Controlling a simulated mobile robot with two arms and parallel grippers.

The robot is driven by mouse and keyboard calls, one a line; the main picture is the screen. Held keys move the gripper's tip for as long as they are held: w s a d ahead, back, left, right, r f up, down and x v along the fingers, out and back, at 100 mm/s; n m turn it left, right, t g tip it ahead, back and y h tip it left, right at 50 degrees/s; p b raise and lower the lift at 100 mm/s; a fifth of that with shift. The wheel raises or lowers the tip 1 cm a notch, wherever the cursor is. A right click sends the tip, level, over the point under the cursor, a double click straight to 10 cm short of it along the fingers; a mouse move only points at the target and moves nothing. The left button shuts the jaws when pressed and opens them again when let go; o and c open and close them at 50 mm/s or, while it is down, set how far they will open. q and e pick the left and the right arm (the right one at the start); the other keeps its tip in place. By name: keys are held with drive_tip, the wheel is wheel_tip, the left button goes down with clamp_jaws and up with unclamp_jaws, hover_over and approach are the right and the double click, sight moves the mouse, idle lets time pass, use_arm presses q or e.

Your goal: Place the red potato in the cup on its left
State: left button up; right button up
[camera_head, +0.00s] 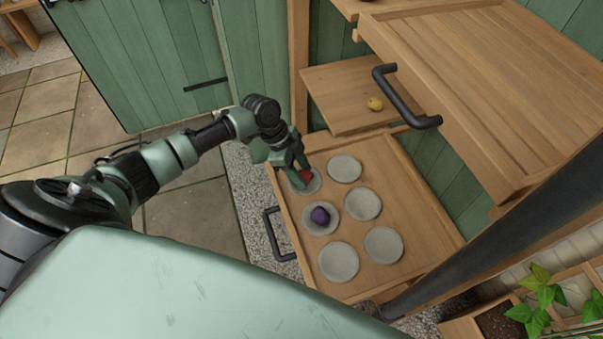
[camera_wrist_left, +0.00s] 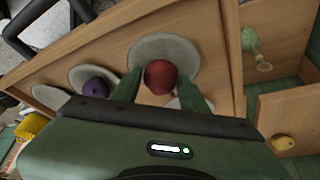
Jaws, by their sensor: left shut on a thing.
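The red potato (camera_head: 306,175) is between the fingers of my left gripper (camera_head: 301,174), which is shut on it. In the left wrist view the red potato (camera_wrist_left: 160,76) shows between the two green fingers, in front of a round grey cup (camera_wrist_left: 165,42). In the head view that far-left cup (camera_head: 313,187) lies under the gripper; I cannot tell whether the potato touches it. Another grey cup (camera_head: 345,169) is to its right. A purple potato (camera_head: 320,215) sits in the middle-left cup (camera_head: 310,229). My right gripper is not in view.
The cups are set in a wooden drawer (camera_head: 405,208) with a dark handle (camera_head: 272,236). The other right-hand cups and the near-left cup (camera_head: 338,262) look empty. A yellow potato (camera_head: 375,104) lies on a wooden shelf (camera_head: 335,88) behind. A dark handle (camera_head: 398,100) juts out above.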

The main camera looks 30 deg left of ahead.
use_arm(q)
drive_tip(key=shift+f, duration=0.5)
drive_tip(key=o, duration=1.1)
drive_tip(key=shift+f, duration=0.15)
drive_tip(key=v, duration=1.2)
drive_tip(key=shift+r, duration=0.2)
